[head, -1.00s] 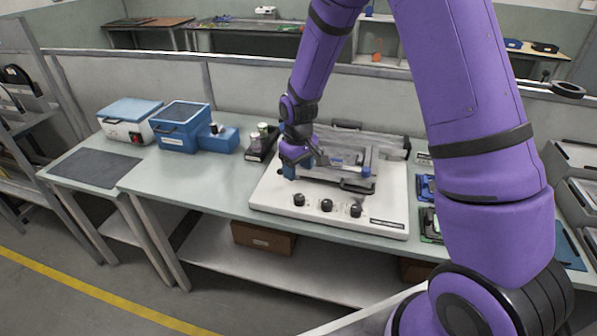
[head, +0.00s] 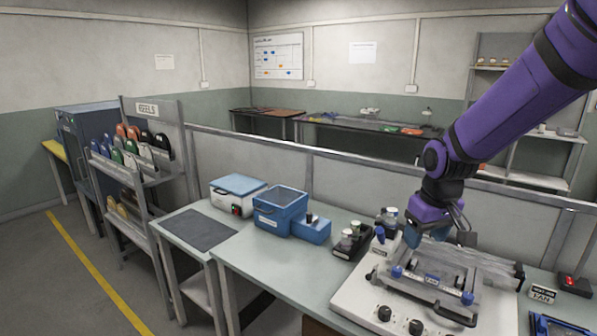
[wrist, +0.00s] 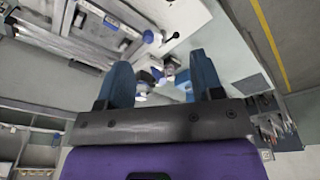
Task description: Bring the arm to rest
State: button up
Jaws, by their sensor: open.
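My purple arm reaches in from the upper right of the head view. My gripper (head: 428,236) hangs above the back left part of a white machine (head: 362,298) with a clear-framed fixture (head: 440,284). In the wrist view my gripper's two blue fingers (wrist: 160,85) stand apart with a gap between them and nothing held. Beyond the fingers, white and blue parts show, too small to tell apart. In the head view the fingertips are partly hidden by the gripper body and overlap the fixture in the picture.
A small rack of bottles (head: 352,240), a blue bin (head: 280,208) and a blue-lidded white box (head: 238,194) stand left of the machine. A low partition (head: 340,190) runs behind. A reel rack (head: 135,160) is at far left. The dark mat (head: 200,230) is bare.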

jog(key=s+d+r+m+t, duration=0.1)
jog(key=s+d+r, duration=0.1)
jog(key=s+r, duration=0.5)
jog(key=s+d+r+m+t, duration=0.1)
jog(key=s+r, duration=0.6)
jog(key=s, duration=0.9)
jog(key=shift+d+m+t, duration=0.4)
jog(key=shift+m+t, duration=0.1)
jog(key=shift+t, duration=0.2)
jog(key=shift+r, duration=0.1)
